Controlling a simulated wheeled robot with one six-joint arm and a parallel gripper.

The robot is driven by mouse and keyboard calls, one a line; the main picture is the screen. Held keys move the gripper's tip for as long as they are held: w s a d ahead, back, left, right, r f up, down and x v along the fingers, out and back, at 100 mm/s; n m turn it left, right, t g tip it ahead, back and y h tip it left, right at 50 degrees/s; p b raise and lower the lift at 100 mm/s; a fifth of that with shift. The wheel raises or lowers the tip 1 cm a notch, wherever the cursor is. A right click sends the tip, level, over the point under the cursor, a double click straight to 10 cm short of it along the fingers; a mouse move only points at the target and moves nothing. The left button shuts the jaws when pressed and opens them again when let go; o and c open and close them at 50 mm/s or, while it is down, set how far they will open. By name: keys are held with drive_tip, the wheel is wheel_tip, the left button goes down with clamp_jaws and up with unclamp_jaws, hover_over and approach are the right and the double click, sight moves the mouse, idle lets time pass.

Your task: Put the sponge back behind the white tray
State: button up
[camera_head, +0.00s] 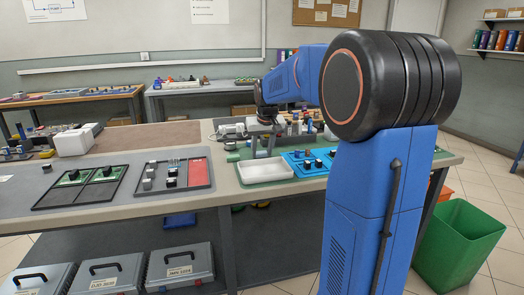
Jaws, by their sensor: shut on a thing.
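The white tray (266,179) is a shallow open tray on the near bench, left of my blue arm. My gripper (262,146) points down just behind the tray's far edge, small in the picture. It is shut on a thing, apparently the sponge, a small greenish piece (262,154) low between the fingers. The grip and the sponge's outline are too small to make out clearly. I cannot tell whether the sponge touches the bench.
A small green item (232,157) lies left behind the tray. A blue holder (306,168) with black parts stands right of it. A dark organiser with a red section (199,173) lies to the left. Bottles and small parts crowd the bench behind.

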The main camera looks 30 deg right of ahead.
drive_tip(key=shift+f, duration=0.1)
drive_tip(key=o, duration=0.9)
drive_tip(key=shift+v, duration=6.15)
drive_tip(key=s+a+f+n, duration=0.1)
drive_tip(key=s+a+f, duration=0.4)
drive_tip(key=s, duration=0.6)
drive_tip(key=s+a+f+n, duration=0.1)
drive_tip(key=s+a+f, duration=0.5)
drive_tip(key=s, duration=0.5)
drive_tip(key=s+a+f+n+y, duration=0.1)
drive_tip(key=s+a+f, duration=0.4)
drive_tip(key=s+f, duration=0.3)
drive_tip(key=shift+s+a+t, duration=0.15)
drive_tip(key=shift+s+a, duration=0.05)
drive_tip(key=shift+s, duration=0.75)
drive_tip(key=shift+s+a+t, duration=0.15)
drive_tip(key=shift+s+a, duration=0.05)
drive_tip(key=shift+s, duration=0.75)
